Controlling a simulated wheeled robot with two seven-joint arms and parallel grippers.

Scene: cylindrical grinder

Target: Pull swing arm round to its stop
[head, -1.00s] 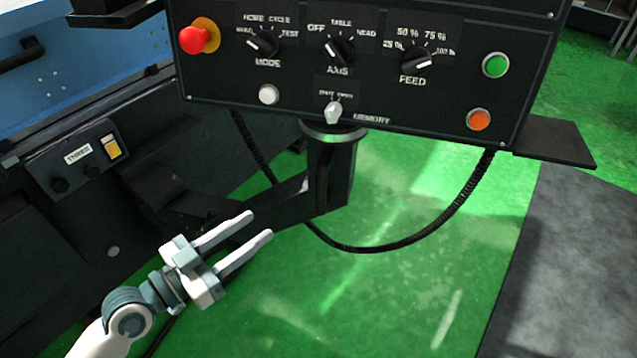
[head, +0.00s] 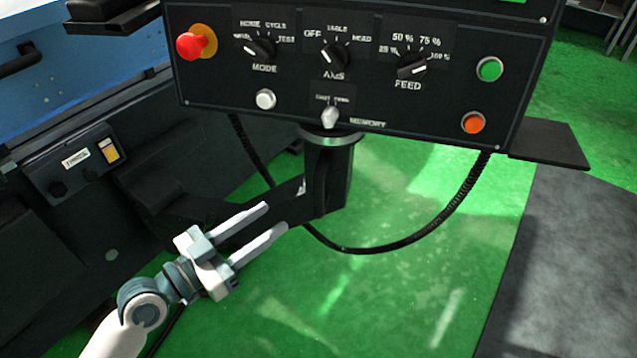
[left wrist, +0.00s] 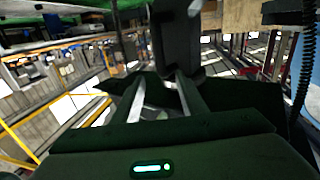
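The dark swing arm (head: 290,201) reaches from the machine at the left to an upright post (head: 328,178). The post stands under the black control panel (head: 300,98). My left gripper (head: 276,217) is open, its two pale fingers apart and pointing up and right at the swing arm. The upper finger overlaps the arm in the head view, and the lower finger lies by its bottom edge. I cannot tell whether they touch it. In the left wrist view a dark upright part (left wrist: 178,42) stands beyond the spread fingers. My right gripper is not in view.
A black cable (head: 400,243) loops below the panel. A small switch box (head: 75,163) is on the machine at the left. A dark ledge (head: 550,145) juts out at the right. The green floor below the panel is clear.

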